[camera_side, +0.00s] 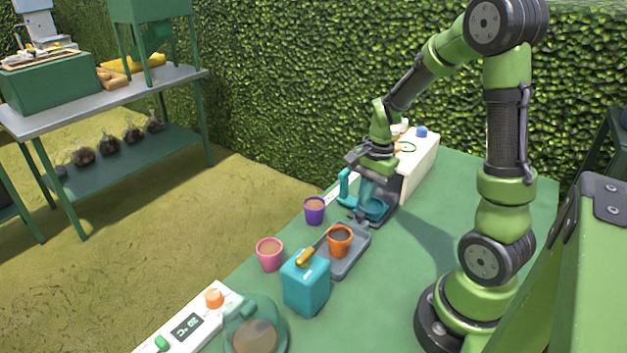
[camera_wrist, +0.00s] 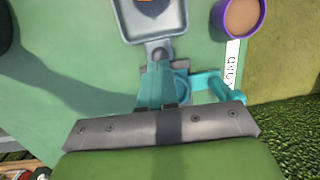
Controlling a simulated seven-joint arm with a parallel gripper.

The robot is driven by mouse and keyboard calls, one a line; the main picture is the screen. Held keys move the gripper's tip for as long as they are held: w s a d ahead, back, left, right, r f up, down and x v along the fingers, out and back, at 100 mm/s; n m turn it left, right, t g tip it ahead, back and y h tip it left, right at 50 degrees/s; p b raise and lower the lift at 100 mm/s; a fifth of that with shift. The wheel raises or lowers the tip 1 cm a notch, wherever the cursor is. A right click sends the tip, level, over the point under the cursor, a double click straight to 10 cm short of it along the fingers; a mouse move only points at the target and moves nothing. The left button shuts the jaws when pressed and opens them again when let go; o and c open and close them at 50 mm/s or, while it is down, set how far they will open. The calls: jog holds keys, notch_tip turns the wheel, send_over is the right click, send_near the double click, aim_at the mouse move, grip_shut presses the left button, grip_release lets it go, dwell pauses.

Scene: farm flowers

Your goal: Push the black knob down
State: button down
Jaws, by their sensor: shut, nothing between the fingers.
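I cannot make out a black knob for certain in either view. My gripper (camera_side: 366,192) points down over a teal piece (camera_side: 381,209) with a side handle, beyond the grey tray, in the side view. In the wrist view my gripper (camera_wrist: 157,70) is shut, its teal fingers together with nothing held. The teal handle (camera_wrist: 218,86) shows to its right there. The fingertips are close to the end of the grey tray's short handle (camera_wrist: 158,47); I cannot tell whether they touch it. My gripper and wrist hide part of the teal piece.
The grey tray (camera_side: 354,258) holds an orange pot (camera_side: 340,241). Purple (camera_side: 314,210) and pink (camera_side: 269,254) pots and a teal box (camera_side: 306,283) stand nearby. A white box (camera_side: 420,165) with a blue knob (camera_side: 421,131) stands behind my gripper. The table's right side is clear.

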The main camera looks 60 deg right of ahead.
notch_tip(320, 180, up, 11)
jog(key=d, duration=0.1)
jog(key=shift+s+d+r, duration=0.2)
jog(key=shift+s+d, duration=0.05)
jog(key=shift+s, duration=0.2)
jog(key=s+a+r+n+t, duration=0.2)
jog(key=a+n+t, duration=0.1)
jog(key=a+n, duration=0.4)
jog(key=s+a+r+n+t, duration=0.2)
jog(key=a+n, duration=0.5)
jog(key=a, duration=0.4)
jog(key=shift+a+r+t, duration=0.4)
jog(key=shift+r+t, duration=0.15)
jog(key=shift+t, duration=0.05)
